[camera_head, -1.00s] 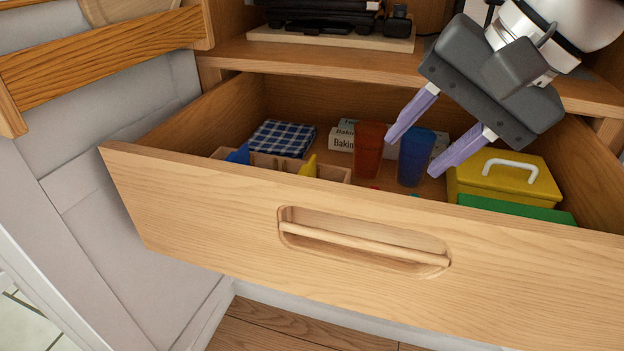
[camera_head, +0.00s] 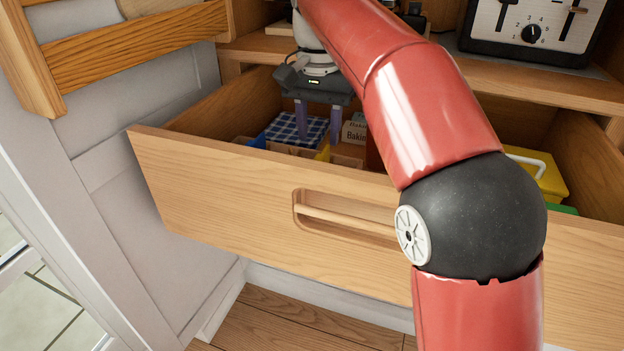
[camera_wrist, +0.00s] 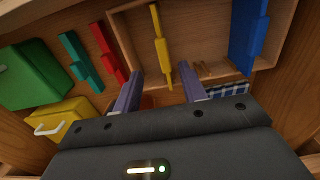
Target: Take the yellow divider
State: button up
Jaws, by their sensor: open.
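The yellow divider (camera_wrist: 161,44) is a thin upright plate standing across the light wooden box (camera_wrist: 124,35), between its side walls. My gripper (camera_head: 319,138) is open and points down above the box. Whether the fingertips are level with the divider's top is unclear.
The box sits in an open wooden drawer (camera_head: 240,193). A blue divider (camera_wrist: 246,30) stands at the box's other end. Red (camera_wrist: 109,52) and teal (camera_wrist: 79,60) pieces, a green box (camera_wrist: 32,78) and a yellow case (camera_wrist: 62,118) lie outside it. A checkered cloth (camera_head: 284,127) is close behind.

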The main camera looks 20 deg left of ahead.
jog(key=f, duration=0.2)
jog(key=f+b, duration=0.1)
jog(key=f, duration=0.3)
jog(key=shift+w+a, duration=0.25)
jog(key=shift+r, duration=0.1)
grip_shut()
